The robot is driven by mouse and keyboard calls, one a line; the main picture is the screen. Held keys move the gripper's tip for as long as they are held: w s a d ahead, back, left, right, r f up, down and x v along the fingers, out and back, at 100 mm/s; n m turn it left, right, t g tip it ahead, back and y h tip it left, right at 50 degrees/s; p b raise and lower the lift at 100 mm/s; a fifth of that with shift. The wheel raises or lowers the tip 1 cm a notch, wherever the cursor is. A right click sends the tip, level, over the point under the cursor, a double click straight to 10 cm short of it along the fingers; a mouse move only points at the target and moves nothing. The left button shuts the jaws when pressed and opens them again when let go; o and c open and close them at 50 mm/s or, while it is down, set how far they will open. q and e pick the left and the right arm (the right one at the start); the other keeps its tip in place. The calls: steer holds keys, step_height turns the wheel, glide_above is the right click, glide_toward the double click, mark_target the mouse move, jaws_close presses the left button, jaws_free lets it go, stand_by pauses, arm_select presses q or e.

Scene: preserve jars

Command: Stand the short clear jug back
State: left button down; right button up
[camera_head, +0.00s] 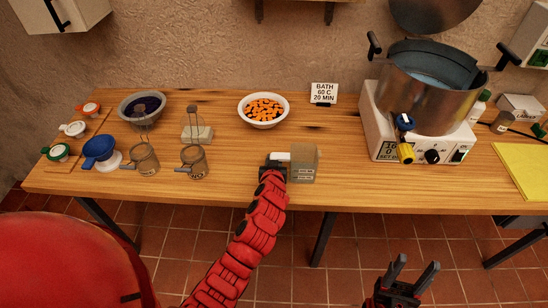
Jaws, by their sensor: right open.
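The short clear jug (304,164) is upright at the table's front edge, left of the hob, with small labels low on its front. Its pale handle (280,156) points left. My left gripper (274,163) is at the handle side of the jug, its dark fingers at the handle. Whether they are closed on it is too small to tell, and I cannot tell whether the jug touches the table. My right gripper (412,274) is open and empty, low in front of the table, fingers pointing up.
Behind are a bowl of orange fruit (264,110) and a sign (324,93). Right is a large pot (425,98) on a hob (385,148). The table (345,180) is clear between jug and hob.

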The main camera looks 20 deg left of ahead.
arm_select(q)
steer(key=c, duration=0.6)
jaws_free()
steer(key=shift+c, duration=0.2)
